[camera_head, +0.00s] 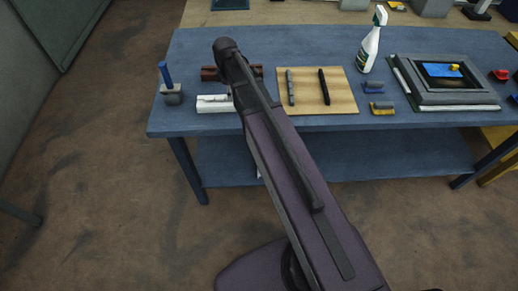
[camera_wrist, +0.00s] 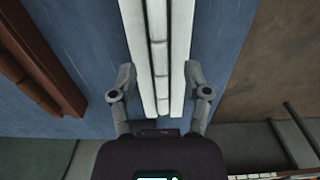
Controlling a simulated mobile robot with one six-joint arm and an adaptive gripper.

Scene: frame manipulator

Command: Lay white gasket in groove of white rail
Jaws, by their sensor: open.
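The white rail (camera_head: 214,107) lies near the table's front left edge. In the wrist view, the white rail (camera_wrist: 134,45) runs lengthwise between my fingers. A pale, jointed strip that looks like the white gasket (camera_wrist: 160,58) lies along its groove, with dark gaps beside it. My gripper (camera_wrist: 160,70) is open, with one finger on each side of the rail and nothing between the tips except the rail and strip below. How high the tips are above the table is hard to tell. In the head view my arm hides the gripper and the rail's right end.
A brown rail (camera_head: 209,73) lies behind the white one. A wooden board (camera_head: 307,95) holds a grey strip (camera_head: 291,87) and a black strip (camera_head: 324,86). A grey block with a blue handle (camera_head: 171,95) stands left. A spray bottle (camera_head: 369,48) and grey frame (camera_head: 430,96) are right.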

